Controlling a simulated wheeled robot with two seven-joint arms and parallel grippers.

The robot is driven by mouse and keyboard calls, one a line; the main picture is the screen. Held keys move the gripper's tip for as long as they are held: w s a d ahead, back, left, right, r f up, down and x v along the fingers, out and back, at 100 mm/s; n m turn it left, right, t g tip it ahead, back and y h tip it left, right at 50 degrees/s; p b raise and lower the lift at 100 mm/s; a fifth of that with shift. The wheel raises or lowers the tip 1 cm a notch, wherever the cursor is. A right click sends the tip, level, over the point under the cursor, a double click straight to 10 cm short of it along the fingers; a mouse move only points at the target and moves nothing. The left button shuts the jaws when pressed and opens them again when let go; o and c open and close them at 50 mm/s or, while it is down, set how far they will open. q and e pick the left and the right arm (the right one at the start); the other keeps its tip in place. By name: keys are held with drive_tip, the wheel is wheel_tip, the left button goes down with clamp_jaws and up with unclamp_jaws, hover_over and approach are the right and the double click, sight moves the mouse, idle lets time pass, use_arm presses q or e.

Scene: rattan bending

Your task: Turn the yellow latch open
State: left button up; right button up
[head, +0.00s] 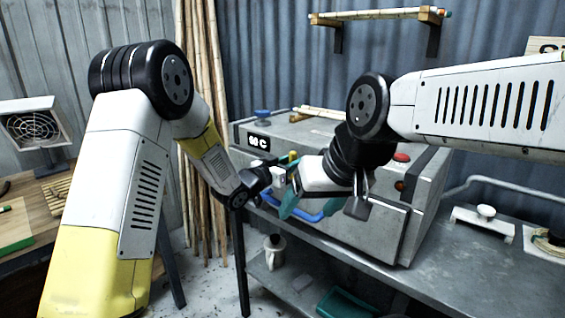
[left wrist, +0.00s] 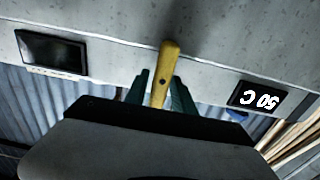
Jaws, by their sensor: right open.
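The yellow latch (head: 293,155) is on the front of the grey metal box, small and partly hidden in the head view. In the left wrist view the latch (left wrist: 167,62) points upward against the box's front. My left gripper (head: 288,161) is at the latch, with its teal fingers (left wrist: 160,95) on either side of the handle. I cannot tell whether both fingers touch it. My right gripper (head: 290,204) is open, lower down in front of the box, near the blue handle (head: 318,215). I see nothing in it.
A white-knobbed fixture (head: 486,212) is at the right. Tall rattan poles (head: 190,130) stand behind my left arm.

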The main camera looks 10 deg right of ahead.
use_arm(q)
clamp_jaws()
drive_tip(key=shift+m, duration=0.3)
drive_tip(key=m, duration=0.5)
drive_tip(key=shift+s+d+f+m, duration=0.1)
drive_tip(key=shift+s+d+m, duration=0.1)
drive_tip(key=shift+s+m, duration=0.1)
drive_tip(key=m, duration=0.8)
drive_tip(key=f+m, duration=0.1)
drive_tip(key=m, duration=0.2)
drive_tip(key=shift+s+d+f+m, duration=0.1)
drive_tip(key=shift+s+d+m, duration=0.15)
drive_tip(key=shift+m, duration=0.15)
drive_tip(key=shift+o, duration=2)
unclamp_jaws()
drive_tip(key=shift+a, duration=0.1)
